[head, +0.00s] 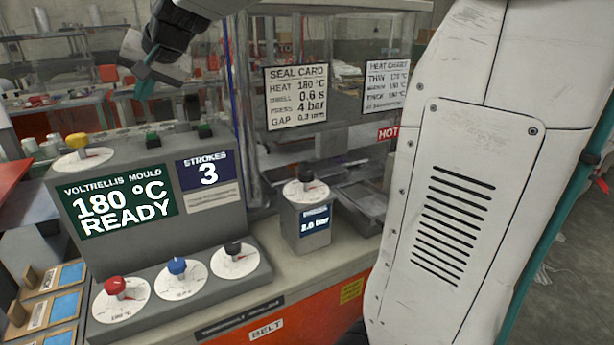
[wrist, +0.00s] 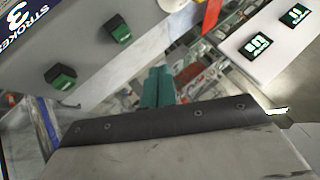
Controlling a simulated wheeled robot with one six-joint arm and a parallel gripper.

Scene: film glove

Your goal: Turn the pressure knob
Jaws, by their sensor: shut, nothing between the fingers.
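The pressure knob (head: 306,173) is a black knob on a white dial, on top of a small grey box (head: 291,228). The box's blue display (head: 315,224) shows a bar reading that looks like 2.0. My gripper (head: 143,90) is at the upper left in the head view, above the control panel's back edge, well apart from the pressure knob. Its teal fingers also show in the wrist view (wrist: 158,86), shut and empty. The pressure knob cannot be made out in the wrist view. The seal card (head: 297,97) lists press 4 bar.
The control panel (head: 220,216) reads 180 °C READY and strokes 3. It carries red (head: 115,286), blue (head: 177,265), black (head: 233,248) and yellow (head: 77,141) knobs. Green buttons (wrist: 61,76) sit on its top. A metal tray (head: 362,203) lies right of the pressure box. My white arm covers the right side.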

